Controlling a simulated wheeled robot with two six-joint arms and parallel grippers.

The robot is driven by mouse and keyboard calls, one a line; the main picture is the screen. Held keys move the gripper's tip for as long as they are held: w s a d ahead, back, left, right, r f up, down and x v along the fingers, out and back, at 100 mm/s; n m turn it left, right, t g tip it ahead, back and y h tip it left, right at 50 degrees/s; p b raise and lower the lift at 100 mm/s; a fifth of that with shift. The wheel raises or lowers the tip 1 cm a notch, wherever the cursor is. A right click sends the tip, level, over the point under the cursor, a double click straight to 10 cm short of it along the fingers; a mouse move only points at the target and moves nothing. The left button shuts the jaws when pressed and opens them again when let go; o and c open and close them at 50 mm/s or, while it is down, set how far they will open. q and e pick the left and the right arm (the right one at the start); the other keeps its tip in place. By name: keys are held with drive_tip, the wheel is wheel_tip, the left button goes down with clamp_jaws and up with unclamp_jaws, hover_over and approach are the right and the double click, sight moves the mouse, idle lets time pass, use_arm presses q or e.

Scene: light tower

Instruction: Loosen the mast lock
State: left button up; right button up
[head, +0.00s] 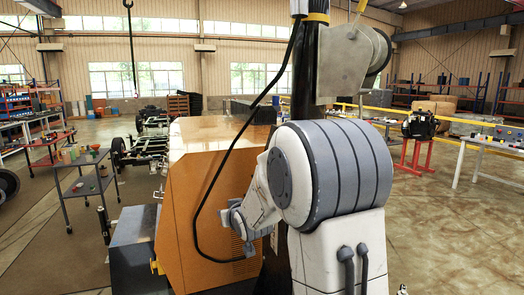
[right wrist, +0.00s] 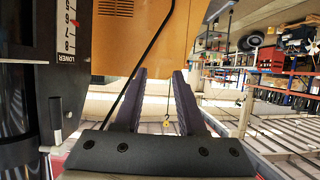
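The dark mast (head: 305,75) rises behind my right arm in the head view. A dark upright (right wrist: 30,60) with a number scale (right wrist: 69,30) and the word LOWER fills the left of the right wrist view. My left gripper is not in view.
The orange cabinet (head: 210,185) stands left of the mast, with a black cable (head: 224,155) hanging down its face. A grey winch housing (head: 345,62) is on the mast. A tool cart (head: 88,185) stands at left; the floor (head: 450,240) at right is largely clear.

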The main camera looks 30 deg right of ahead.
drive_tip(key=d+r+m+t+h+p, duration=0.1)
drive_tip(key=d+r+t+h, duration=0.15)
drive_tip(key=d+r, duration=0.45)
drive_tip(key=d+r+m+t+h+p, duration=0.1)
drive_tip(key=d+r+m+h+p, duration=0.15)
drive_tip(key=d, duration=0.95)
use_arm(q)
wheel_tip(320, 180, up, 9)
drive_tip(key=p, duration=0.4)
use_arm(e)
drive_tip(key=x, duration=0.9)
drive_tip(key=shift+w+f+n, duration=0.2)
drive_tip(key=shift+f+n, duration=0.25)
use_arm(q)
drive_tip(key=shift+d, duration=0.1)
use_arm(e)
drive_tip(key=shift+d, duration=0.1)
clamp_jaws()
